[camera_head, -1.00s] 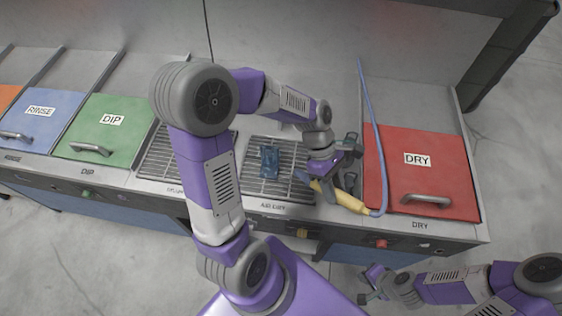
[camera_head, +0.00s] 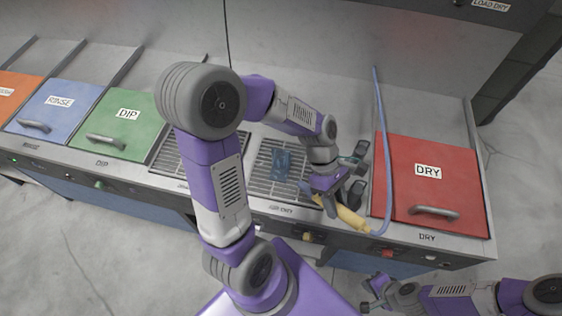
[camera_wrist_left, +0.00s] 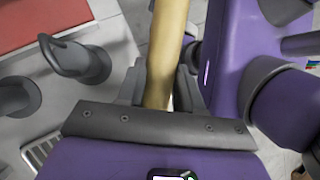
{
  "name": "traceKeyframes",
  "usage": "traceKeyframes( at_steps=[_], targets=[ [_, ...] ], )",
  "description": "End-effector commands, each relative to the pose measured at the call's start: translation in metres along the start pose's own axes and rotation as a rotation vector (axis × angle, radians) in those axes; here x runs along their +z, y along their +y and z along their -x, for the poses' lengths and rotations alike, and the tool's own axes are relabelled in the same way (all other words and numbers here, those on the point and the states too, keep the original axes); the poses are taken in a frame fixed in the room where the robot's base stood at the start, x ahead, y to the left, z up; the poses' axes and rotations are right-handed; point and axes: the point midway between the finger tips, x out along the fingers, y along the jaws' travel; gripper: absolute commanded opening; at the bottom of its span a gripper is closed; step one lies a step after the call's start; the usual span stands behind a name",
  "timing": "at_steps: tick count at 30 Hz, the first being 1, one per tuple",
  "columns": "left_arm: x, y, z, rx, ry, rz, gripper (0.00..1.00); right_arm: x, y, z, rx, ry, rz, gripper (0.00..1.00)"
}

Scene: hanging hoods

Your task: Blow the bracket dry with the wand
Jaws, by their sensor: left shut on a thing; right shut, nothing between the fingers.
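The blue bracket (camera_head: 281,163) lies on the AIR DRY grille (camera_head: 262,186) in the head view. The yellow wand (camera_head: 352,218) is held by my left gripper (camera_head: 338,197) just right of the bracket, over the front edge of the counter. Its narrow end points left toward the bracket, apart from it. In the left wrist view the wand's yellow body (camera_wrist_left: 167,45) sits between the fingers of my left gripper (camera_wrist_left: 163,88). A blue hose (camera_head: 381,130) runs from the wand up the back wall. My right gripper (camera_head: 371,293) is shut and empty, low in front of the counter.
The red DRY lid (camera_head: 440,190) is shut at right. Green DIP (camera_head: 122,127) and blue RINSE (camera_head: 62,110) lids are at left. Dark hooked holders (camera_head: 358,152) stand between grille and DRY lid. A second grille (camera_head: 170,160) lies left of the bracket.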

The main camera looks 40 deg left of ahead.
Motion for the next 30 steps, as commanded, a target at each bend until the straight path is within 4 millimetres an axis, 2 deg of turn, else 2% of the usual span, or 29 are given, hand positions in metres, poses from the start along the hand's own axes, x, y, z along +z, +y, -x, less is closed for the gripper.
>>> traceKeyframes(
  at_steps=[18,30],
  targets=[
    [0.003,0.027,0.006,0.001,-0.001,0.0,0.0,0.001,-0.005,0.013,0.0,0.0,0.0,0.0],
    [0.002,0.03,0.005,0.001,0.0,0.0,0.0,0.001,-0.005,0.014,0.0,0.0,0.0,0.0]
  ],
)
